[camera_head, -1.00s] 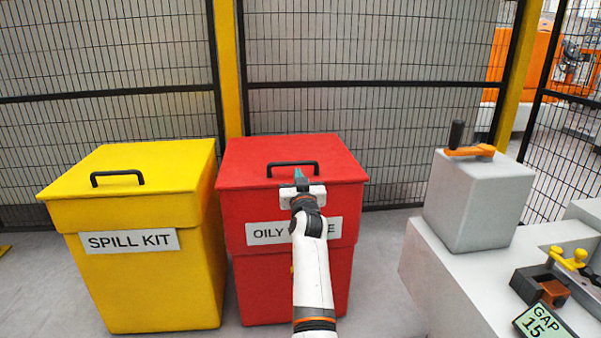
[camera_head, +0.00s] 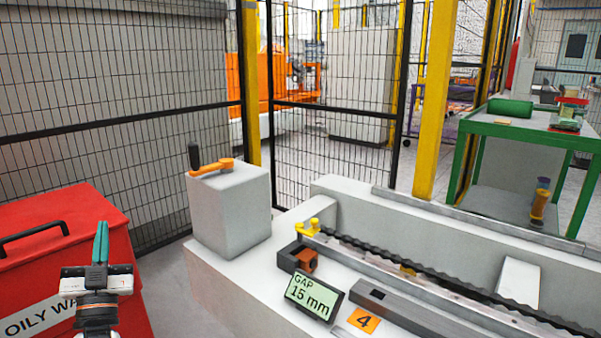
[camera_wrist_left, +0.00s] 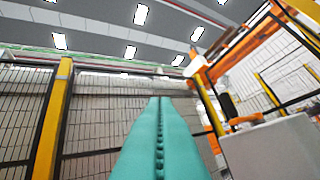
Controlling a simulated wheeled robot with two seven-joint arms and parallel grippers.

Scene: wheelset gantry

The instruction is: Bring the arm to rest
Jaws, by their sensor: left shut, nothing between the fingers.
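My left gripper (camera_head: 100,243) shows at the lower left of the head view, in front of the red oily waste bin (camera_head: 70,222). Its two teal fingers point up and lie together, shut with nothing between them. In the left wrist view the closed fingers (camera_wrist_left: 160,140) fill the lower middle, with the mesh fence and ceiling lights beyond. My right gripper is not in view.
A grey block (camera_head: 230,215) with an orange-handled crank (camera_head: 212,167) stands right of the bin. A green table (camera_head: 500,128) stands at the back right.

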